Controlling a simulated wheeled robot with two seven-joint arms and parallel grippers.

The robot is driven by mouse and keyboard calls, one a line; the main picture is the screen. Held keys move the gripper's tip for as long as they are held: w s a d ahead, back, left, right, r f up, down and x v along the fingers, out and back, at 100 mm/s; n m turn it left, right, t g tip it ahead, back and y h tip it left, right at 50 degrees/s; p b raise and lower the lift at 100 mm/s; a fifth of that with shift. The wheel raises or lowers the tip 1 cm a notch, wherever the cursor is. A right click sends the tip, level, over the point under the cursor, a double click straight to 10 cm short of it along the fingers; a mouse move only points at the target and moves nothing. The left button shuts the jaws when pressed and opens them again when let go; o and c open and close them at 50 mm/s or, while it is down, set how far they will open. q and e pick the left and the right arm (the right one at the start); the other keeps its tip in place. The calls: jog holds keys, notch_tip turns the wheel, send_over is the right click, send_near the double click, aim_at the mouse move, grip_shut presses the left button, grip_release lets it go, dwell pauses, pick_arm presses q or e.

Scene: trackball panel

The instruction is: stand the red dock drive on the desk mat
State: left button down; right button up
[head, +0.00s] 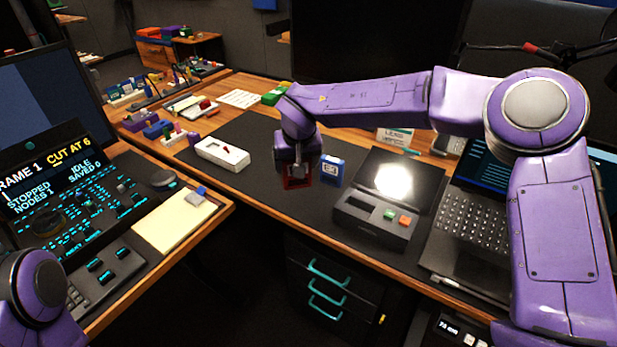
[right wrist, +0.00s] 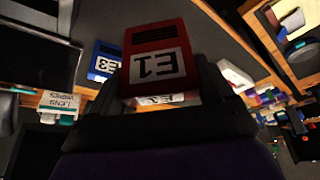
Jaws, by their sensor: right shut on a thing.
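The red dock drive (head: 297,182), labelled E1, is in my right gripper (head: 298,168), over the dark desk mat (head: 250,132) in the head view. In the right wrist view the red drive (right wrist: 155,45) fills the middle, its label upside down in the picture. The gripper hides most of the drive in the head view. I cannot tell whether its lower edge touches the mat. A blue drive (head: 331,171) stands just right of it; it shows labelled E3 in the right wrist view (right wrist: 104,63). My left gripper is outside the picture.
A white box (head: 221,154) lies left on the mat. A black dock with green and orange buttons (head: 376,215) and a bright lit panel (head: 394,181) are to the right, beside a laptop (head: 470,222). The mat between white box and gripper is clear.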

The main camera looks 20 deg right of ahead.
jog(key=x, duration=0.3)
jog(key=w+d+x, duration=0.1)
jog(key=x, duration=0.7)
jog(key=shift+w+d+r, duration=0.15)
jog(key=shift+w+d, duration=0.1)
jog(key=shift+w, duration=0.2)
jog(key=o, duration=1)
jog(key=v, duration=1.2)
jog(key=shift+d+r, duration=0.1)
jog(key=shift+r, duration=0.05)
